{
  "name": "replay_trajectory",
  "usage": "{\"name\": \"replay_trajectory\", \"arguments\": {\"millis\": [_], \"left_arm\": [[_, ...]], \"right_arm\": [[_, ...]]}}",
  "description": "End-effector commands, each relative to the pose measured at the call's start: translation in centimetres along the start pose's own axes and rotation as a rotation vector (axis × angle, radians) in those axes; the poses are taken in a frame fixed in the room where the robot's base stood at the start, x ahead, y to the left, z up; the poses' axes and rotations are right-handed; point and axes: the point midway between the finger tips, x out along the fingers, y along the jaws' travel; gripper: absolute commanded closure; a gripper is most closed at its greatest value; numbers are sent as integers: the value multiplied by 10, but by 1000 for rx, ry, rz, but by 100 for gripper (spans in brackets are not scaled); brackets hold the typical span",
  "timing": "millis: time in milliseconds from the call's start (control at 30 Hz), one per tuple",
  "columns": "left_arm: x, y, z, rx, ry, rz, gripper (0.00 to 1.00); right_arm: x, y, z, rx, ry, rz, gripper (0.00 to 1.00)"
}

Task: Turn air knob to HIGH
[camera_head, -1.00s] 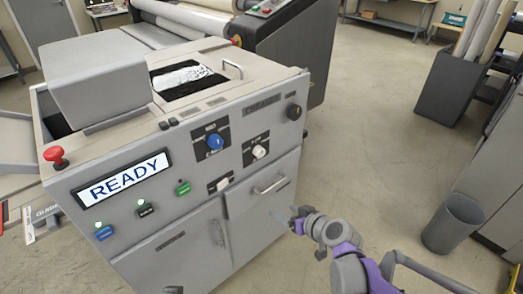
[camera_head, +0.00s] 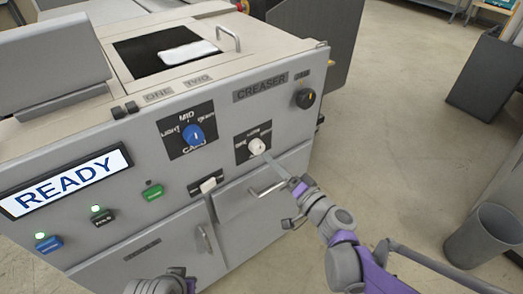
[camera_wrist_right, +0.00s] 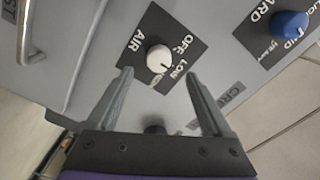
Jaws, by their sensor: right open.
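The air knob (camera_head: 257,147) is a white round knob on a black plate on the machine's front panel. In the right wrist view the knob (camera_wrist_right: 158,58) stands beside the words AIR, OFF and LOW; the HIGH mark is not readable. A small mark on the knob's lower right side is too fine to read surely. My right gripper (camera_head: 277,190) is open and empty, just below and in front of the knob. In the wrist view its fingertips (camera_wrist_right: 158,76) point at the knob, one on each side. My left arm shows at the bottom edge; its jaws are unclear.
A blue knob (camera_head: 193,135) is left of the white knob, and a black knob (camera_head: 305,98) is at the upper right. A drawer handle (camera_head: 266,188) sticks out near my right gripper. A grey bin (camera_head: 482,236) stands on open floor at right.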

Motion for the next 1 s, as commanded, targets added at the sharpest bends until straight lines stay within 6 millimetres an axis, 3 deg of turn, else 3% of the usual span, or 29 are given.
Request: {"name": "replay_trajectory", "arguments": {"millis": [100,300,733,767,1000], "left_arm": [[1,0,1,0,0,0,100],[3,0,1,0,-1,0,100],[3,0,1,0,-1,0,100],[3,0,1,0,-1,0,100],[3,0,1,0,-1,0,100]], "right_arm": [[25,0,1,1,-2,-1,16],[54,0,1,0,-2,0,16],[66,0,0,-1,0,1,16],[66,0,0,-1,-1,1,18],[66,0,0,-1,-1,1,61]]}}
